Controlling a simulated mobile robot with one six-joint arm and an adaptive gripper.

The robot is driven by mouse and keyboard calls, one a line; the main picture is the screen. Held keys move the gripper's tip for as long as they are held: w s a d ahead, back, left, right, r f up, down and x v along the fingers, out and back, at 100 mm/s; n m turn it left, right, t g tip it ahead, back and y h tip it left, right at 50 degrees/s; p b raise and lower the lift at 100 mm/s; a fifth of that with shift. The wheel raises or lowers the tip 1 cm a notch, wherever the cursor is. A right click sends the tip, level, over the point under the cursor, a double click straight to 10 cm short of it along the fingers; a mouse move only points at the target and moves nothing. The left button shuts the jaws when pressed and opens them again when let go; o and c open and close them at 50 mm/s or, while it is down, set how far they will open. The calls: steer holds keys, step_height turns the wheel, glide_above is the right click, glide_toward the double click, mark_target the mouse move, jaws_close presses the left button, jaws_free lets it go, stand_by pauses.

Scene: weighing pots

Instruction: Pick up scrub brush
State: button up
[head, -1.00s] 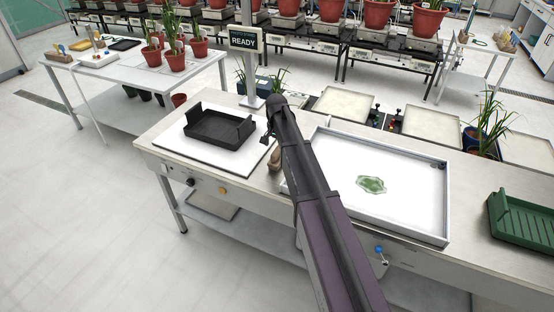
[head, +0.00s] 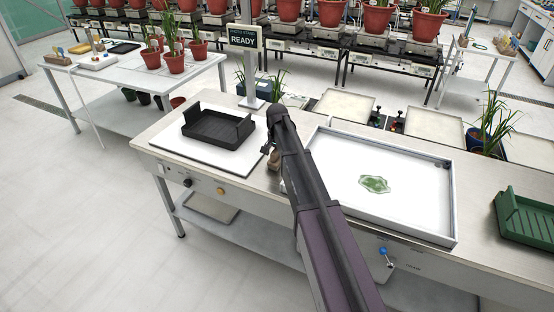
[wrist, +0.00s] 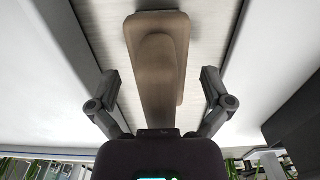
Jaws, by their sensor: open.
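The scrub brush shows in the wrist view as a brown wooden block with a raised handle (wrist: 158,60), lying on the bench top in the gap between two pale panels. Its near end runs down toward my gripper's palm. My gripper (wrist: 158,88) is open, with one finger on each side of the brush and visible space between each finger and the wood. In the head view my gripper (head: 268,146) is over the gap between the white board and the shallow tray. There the brush (head: 274,160) is mostly hidden behind my arm; only a small brown part shows.
A black tray (head: 217,128) sits on a white board (head: 190,150) left of my gripper. A white shallow tray (head: 400,215) with a green patch (head: 375,184) lies to the right, its raised rim close by. A READY sign (head: 243,42) stands behind. A green rack (head: 525,216) is far right.

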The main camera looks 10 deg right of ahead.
stand_by(0.3)
steer(key=c, duration=1.2)
steer(key=shift+r, duration=0.15)
steer(key=shift+c, duration=0.2)
step_height(320, 180, up, 10)
steer(key=p, duration=1)
steer(key=o, duration=0.5)
steer(key=shift+c, duration=1.4)
